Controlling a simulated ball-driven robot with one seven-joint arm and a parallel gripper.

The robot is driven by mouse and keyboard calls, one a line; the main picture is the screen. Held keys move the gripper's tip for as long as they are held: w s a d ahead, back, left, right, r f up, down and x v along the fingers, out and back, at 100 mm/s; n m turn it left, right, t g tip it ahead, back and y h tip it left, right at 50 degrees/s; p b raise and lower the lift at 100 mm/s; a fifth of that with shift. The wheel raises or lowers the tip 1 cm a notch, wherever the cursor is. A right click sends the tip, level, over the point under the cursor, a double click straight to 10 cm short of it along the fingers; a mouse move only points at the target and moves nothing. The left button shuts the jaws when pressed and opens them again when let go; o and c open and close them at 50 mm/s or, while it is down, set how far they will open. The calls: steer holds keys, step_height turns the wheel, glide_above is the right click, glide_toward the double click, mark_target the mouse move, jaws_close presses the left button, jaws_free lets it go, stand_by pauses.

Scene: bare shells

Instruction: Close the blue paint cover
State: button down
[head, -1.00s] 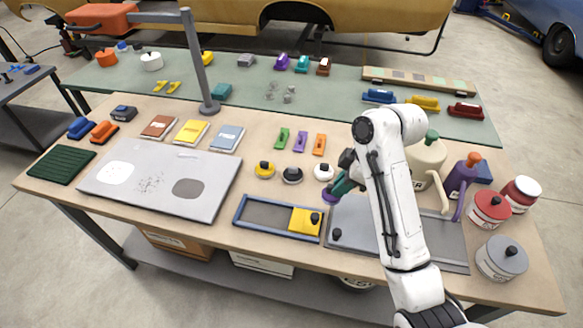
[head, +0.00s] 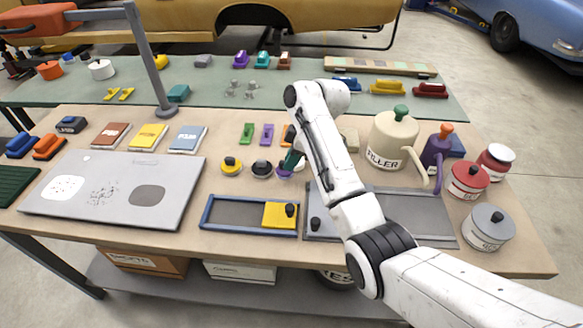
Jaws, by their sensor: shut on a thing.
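A blue-rimmed tray (head: 215,228) lies near the table's front edge. I cannot tell for sure which part is the blue paint cover. My gripper (head: 287,166), with teal fingers, is behind the tray, above the table. It is shut on a small purple round piece (head: 284,172), seen just below its fingers. The fingertips are small and partly hidden by the wrist.
A grey tray (head: 420,225) lies partly under my arm. A cream pot (head: 395,140), red can (head: 468,180) and grey can (head: 488,228) stand at right. A grey board (head: 175,165) fills the left.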

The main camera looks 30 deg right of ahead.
steer(key=shift+w+f+p, duration=0.1)
steer(key=shift+f+p, duration=0.3)
steer(key=shift+f, duration=1.35)
steer(key=shift+f, duration=0.15)
steer(key=c, duration=1.1)
jaws_free()
